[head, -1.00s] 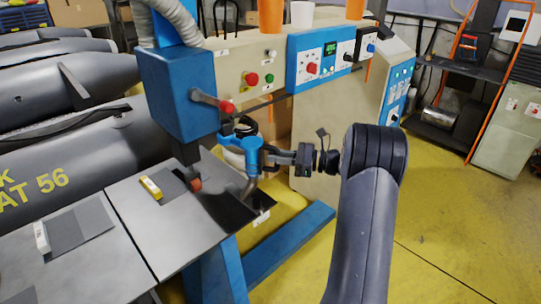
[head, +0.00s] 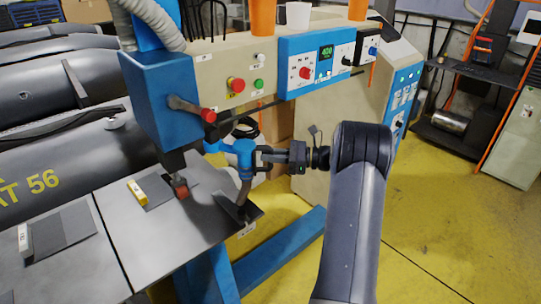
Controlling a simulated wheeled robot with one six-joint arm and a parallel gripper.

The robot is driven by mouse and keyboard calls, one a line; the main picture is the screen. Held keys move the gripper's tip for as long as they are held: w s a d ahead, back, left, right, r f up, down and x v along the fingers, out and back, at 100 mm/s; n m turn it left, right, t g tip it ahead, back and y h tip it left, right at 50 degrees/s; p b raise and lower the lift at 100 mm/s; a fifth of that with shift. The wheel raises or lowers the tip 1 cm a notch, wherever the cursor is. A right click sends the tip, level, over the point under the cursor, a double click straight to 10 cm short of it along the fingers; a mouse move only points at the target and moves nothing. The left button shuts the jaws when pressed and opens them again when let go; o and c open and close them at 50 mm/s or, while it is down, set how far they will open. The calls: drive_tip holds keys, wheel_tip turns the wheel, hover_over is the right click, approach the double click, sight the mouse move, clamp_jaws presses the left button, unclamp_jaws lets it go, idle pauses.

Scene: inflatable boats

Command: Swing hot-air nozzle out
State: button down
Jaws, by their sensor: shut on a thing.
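The hot-air nozzle has a blue body (head: 243,152) and a bent metal tube (head: 244,188) pointing down, in the middle of the head view. Its tip is above the dark flap at the table's right edge, apart from the red roller (head: 182,190) to its left. My gripper (head: 264,157) comes from the right and is shut on the blue nozzle body. Its fingertips are small and partly hidden against the nozzle. The blue welding head (head: 158,100) with its red-knobbed lever (head: 190,107) stands left of the nozzle.
The metal worktable (head: 130,235) holds grey strips and a yellow-and-white block (head: 137,192). The beige control cabinet (head: 230,60) stands close behind the nozzle and gripper. A blue frame beam (head: 285,245) runs low in front. Yellow floor (head: 440,225) is open at the right.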

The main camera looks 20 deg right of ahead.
drive_tip(key=shift+w+d+r, duration=0.1)
drive_tip(key=shift+r, duration=0.05)
drive_tip(key=c, duration=1.7)
unclamp_jaws()
drive_tip(key=shift+w, duration=0.1)
drive_tip(key=shift+c, duration=0.2)
drive_tip(key=shift+s+d+f, duration=0.2)
drive_tip(key=shift+d, duration=0.05)
drive_tip(key=b+v, duration=0.2)
drive_tip(key=v, duration=0.8)
drive_tip(key=shift+s+r, duration=0.1)
